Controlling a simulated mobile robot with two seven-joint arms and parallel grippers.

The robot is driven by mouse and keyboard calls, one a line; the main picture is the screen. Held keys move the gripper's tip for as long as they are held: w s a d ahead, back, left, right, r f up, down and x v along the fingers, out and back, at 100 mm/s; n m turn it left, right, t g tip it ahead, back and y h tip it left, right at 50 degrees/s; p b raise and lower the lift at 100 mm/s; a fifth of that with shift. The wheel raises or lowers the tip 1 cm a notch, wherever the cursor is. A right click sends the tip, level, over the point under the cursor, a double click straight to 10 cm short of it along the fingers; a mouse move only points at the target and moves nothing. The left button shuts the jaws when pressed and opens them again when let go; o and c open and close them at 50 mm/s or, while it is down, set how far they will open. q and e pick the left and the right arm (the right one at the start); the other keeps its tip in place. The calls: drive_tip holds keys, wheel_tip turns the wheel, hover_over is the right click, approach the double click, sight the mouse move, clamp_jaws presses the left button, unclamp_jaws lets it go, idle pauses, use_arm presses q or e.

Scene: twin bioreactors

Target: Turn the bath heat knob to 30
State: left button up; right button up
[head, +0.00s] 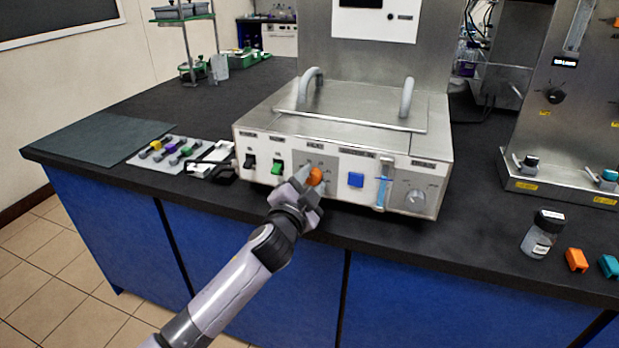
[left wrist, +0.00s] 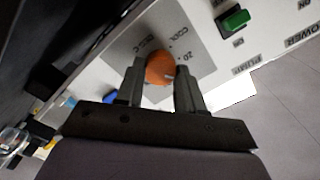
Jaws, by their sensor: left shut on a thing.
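The bath (head: 345,125) is a steel box with a lid and two handles on the bench. On its front panel is an orange knob (head: 316,176) on a grey dial plate. My left gripper (head: 306,180) is at the knob, with its fingers on either side of it. In the left wrist view the orange knob (left wrist: 160,69) sits between the two fingertips of my left gripper (left wrist: 160,78), which is shut on it. My right gripper is not in view.
Left of the knob are a green switch (head: 277,167) and a black switch (head: 250,161). To its right are a blue button (head: 356,180) and a grey dial (head: 415,197). A bottle (head: 542,234) and an orange block (head: 576,260) stand at the bench's right.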

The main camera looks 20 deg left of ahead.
use_arm(q)
drive_tip(key=m+p, duration=0.1)
drive_tip(key=m, duration=0.4)
drive_tip(key=shift+m+p, duration=0.3)
drive_tip(key=shift+p, duration=0.05)
drive_tip(key=shift+f+m+p, duration=0.1)
drive_tip(key=shift+m+p, duration=0.5)
drive_tip(key=shift+m, duration=1.7)
drive_tip(key=o, duration=1)
drive_tip(key=shift+o, duration=0.2)
drive_tip(key=s, duration=0.7)
drive_tip(key=shift+a, duration=0.1)
